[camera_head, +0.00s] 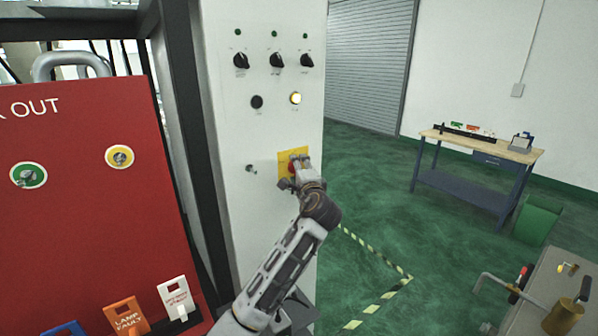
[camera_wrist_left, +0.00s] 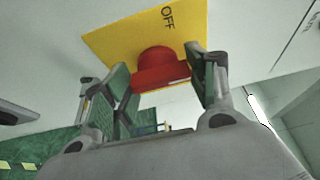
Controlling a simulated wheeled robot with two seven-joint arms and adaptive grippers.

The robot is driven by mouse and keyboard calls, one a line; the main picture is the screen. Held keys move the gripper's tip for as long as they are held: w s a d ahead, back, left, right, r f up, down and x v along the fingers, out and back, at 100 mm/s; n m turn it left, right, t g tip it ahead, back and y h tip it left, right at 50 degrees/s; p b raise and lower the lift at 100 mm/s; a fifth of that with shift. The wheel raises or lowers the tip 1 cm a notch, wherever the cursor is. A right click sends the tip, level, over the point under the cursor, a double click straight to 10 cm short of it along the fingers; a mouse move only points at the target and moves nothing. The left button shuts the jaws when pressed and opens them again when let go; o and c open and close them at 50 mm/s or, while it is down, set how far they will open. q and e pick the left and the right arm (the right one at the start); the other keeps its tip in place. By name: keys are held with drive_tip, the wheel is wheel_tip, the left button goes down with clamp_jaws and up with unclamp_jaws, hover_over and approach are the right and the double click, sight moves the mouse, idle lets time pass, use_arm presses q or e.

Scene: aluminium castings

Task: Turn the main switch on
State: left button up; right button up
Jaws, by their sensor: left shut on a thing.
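The main switch is a red knob on a yellow plate, set on a pale cabinet front (camera_head: 230,120). In the head view the red knob (camera_head: 292,168) is mostly covered by my left gripper (camera_head: 297,173), and the yellow plate (camera_head: 284,159) shows around it. In the left wrist view the red knob (camera_wrist_left: 160,68) sits between the two fingers of my left gripper (camera_wrist_left: 160,82), which is shut on it. The word OFF is printed on the yellow plate (camera_wrist_left: 110,42). The knob's exact turn angle is hard to tell. My right gripper is not in view.
A red lockout board (camera_head: 80,215) with hanging tags stands at left. A workbench (camera_head: 475,147) and a green bin (camera_head: 538,220) stand at right, with open floor between.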

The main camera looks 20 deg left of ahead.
use_arm(q)
drive_tip(key=shift+f, duration=0.1)
drive_tip(key=o, duration=1)
drive_tip(key=shift+v, duration=6)
